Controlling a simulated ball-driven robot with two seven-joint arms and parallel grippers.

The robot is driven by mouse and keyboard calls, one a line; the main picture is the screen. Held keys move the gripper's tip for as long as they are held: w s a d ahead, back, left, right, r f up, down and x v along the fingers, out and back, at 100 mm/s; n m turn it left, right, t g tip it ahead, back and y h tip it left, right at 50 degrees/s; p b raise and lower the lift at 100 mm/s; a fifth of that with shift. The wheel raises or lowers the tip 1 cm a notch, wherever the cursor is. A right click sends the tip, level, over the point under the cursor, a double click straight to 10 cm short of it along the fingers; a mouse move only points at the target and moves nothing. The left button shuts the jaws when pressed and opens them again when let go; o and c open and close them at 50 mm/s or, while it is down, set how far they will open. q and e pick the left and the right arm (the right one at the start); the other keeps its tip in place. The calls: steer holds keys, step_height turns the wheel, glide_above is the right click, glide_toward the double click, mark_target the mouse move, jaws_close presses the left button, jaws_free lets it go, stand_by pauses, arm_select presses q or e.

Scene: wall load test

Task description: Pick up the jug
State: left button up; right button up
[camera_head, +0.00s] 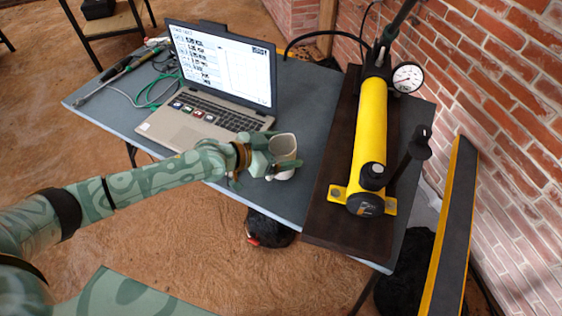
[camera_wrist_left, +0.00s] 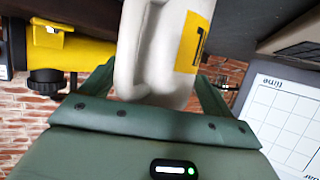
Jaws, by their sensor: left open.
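The jug (camera_head: 284,146) is white and stands upright near the front edge of the grey-blue table (camera_head: 306,103), right of the laptop. In the left wrist view the jug (camera_wrist_left: 150,50) is large and close, with a yellow label with a black mark on it. My left gripper (camera_head: 274,156) is at the jug, its green fingers open. In the left wrist view one finger shows on each side of the jug; whether they touch it I cannot tell. Part of the jug's lower side is hidden behind the gripper. My right gripper is not in view.
An open laptop (camera_head: 222,65) stands left of the jug. A yellow hand pump (camera_head: 369,130) with a gauge (camera_head: 407,77) lies on a dark board (camera_head: 325,207) to the right. Cables and tools (camera_head: 122,72) lie at the table's left. A brick wall (camera_head: 500,90) is at the right.

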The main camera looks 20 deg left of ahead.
arm_select(q)
steer(key=shift+r, duration=0.1)
steer(key=c, duration=1)
steer(key=shift+c, duration=0.6)
steer(key=shift+r, duration=0.1)
